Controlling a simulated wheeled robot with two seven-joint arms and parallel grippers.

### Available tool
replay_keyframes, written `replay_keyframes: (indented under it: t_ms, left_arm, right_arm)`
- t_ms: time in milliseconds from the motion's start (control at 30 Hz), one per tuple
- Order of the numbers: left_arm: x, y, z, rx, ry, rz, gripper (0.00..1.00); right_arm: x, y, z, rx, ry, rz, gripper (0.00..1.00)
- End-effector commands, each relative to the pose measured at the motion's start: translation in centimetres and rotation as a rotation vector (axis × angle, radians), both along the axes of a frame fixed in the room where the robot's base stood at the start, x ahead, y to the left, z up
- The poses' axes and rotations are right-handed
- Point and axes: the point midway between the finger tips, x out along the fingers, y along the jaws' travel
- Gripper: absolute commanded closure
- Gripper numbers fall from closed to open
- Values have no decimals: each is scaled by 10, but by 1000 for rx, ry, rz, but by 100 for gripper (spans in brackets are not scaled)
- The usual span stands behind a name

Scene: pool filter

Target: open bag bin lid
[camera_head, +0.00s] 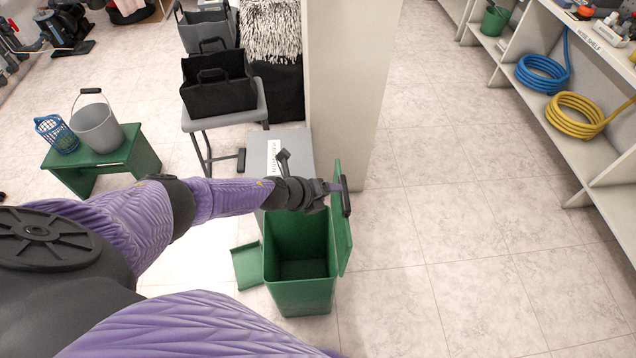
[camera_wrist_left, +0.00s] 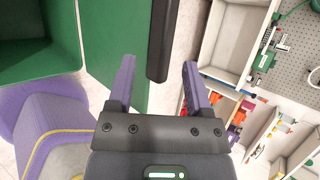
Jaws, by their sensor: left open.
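The green bag bin (camera_head: 300,292) stands on the floor in the middle of the head view, with its dark empty inside showing. Its green lid (camera_head: 341,232) stands nearly upright along the bin's right side, swung open. A black bar handle (camera_head: 346,196) sits on the lid's outer face. My left gripper (camera_head: 334,187) is at the lid's upper part, by the handle. In the left wrist view the two purple fingers (camera_wrist_left: 158,85) are apart, with the end of the black handle (camera_wrist_left: 162,42) between and just beyond them. My right gripper is out of view.
A grey box (camera_head: 280,150) and a white pillar (camera_head: 350,90) stand behind the bin. A green stool (camera_head: 140,150) with a bucket (camera_head: 97,128) is at left. Shelves with blue and yellow hoses (camera_head: 575,115) are at right. The floor right of the bin is clear.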

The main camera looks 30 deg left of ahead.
Motion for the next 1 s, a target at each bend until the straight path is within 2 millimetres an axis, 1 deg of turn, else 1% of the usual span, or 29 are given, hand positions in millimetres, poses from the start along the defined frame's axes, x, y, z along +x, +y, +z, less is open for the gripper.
replay_keyframes:
  t_ms: [33, 100, 200, 333, 667, 733, 767, 833, 867, 900, 967, 1000]
  left_arm:
    - [-8, 5, 17, 0, 0, 1, 35]
    - [-19, 9, 26, 1, 0, 0, 35]
    - [-29, 14, 32, 1, 1, 0, 35]
    - [-33, 16, 33, 1, 1, 0, 35]
    - [-33, 15, 32, 0, 0, 0, 35]
    - [-34, 14, 28, -17, 9, 22, 35]
    - [-37, 12, 22, -45, 22, 60, 35]
    - [-54, 7, -12, -182, 105, 273, 35]
    - [-70, 6, -35, -264, 164, 417, 35]
    - [-97, 7, -65, -364, 248, 620, 35]
    - [-147, 8, -105, -481, 375, 919, 35]
    - [-183, 8, -127, -536, 450, 1099, 35]
  right_arm:
    - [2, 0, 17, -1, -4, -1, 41]
    - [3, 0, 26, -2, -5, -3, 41]
    - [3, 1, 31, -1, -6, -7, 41]
    - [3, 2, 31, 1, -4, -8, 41]
    - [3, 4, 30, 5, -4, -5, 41]
    - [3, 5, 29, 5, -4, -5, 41]
    - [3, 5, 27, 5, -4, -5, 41]
    - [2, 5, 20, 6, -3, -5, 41]
    - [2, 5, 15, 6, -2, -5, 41]
    - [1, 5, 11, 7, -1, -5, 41]
    - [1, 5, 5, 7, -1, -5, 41]
    - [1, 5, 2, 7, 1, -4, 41]
